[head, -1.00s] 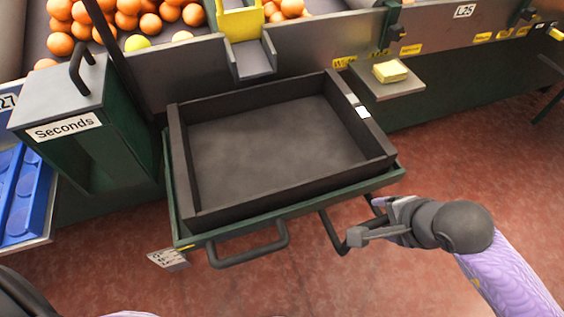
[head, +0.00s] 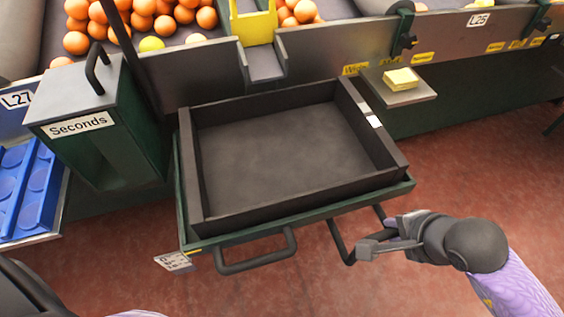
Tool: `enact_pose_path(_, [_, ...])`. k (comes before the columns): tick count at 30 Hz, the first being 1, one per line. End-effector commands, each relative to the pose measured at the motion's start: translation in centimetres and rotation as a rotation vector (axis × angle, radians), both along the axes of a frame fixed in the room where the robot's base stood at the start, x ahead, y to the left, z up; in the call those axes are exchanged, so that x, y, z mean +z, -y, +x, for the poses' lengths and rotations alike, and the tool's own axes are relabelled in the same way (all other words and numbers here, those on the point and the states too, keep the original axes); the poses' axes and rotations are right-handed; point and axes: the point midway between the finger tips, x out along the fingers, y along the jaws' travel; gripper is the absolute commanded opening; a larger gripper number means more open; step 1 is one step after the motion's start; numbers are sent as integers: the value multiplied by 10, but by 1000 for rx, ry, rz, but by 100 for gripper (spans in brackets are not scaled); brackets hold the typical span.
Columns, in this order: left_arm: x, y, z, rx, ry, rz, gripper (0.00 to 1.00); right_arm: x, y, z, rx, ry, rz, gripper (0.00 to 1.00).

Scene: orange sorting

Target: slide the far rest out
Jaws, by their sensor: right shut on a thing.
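A green rest (head: 300,221) juts out from the grader's side and bears a dark, empty, shallow crate (head: 285,210). Two dark bar handles stick out at its front: a left handle (head: 255,266) and a right handle (head: 339,243). I cannot tell from this view whether both handles belong to the same rest. My right gripper (head: 366,250) is at the outer end of the right handle, shut on its bar. The fingers hide part of the bar. My left gripper is out of view.
A green "Seconds" box (head: 90,95) stands left of the crate, with a blue tray (head: 30,185) beyond it. A shelf with a yellow block (head: 400,79) juts out at right. Oranges (head: 165,22) lie behind. The red floor (head: 470,190) at right is open.

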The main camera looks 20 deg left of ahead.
Motion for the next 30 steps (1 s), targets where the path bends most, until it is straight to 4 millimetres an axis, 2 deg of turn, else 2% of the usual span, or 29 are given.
enact_pose_path(30, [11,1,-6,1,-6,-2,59,-1,33,-41,-3,-7,-4,0])
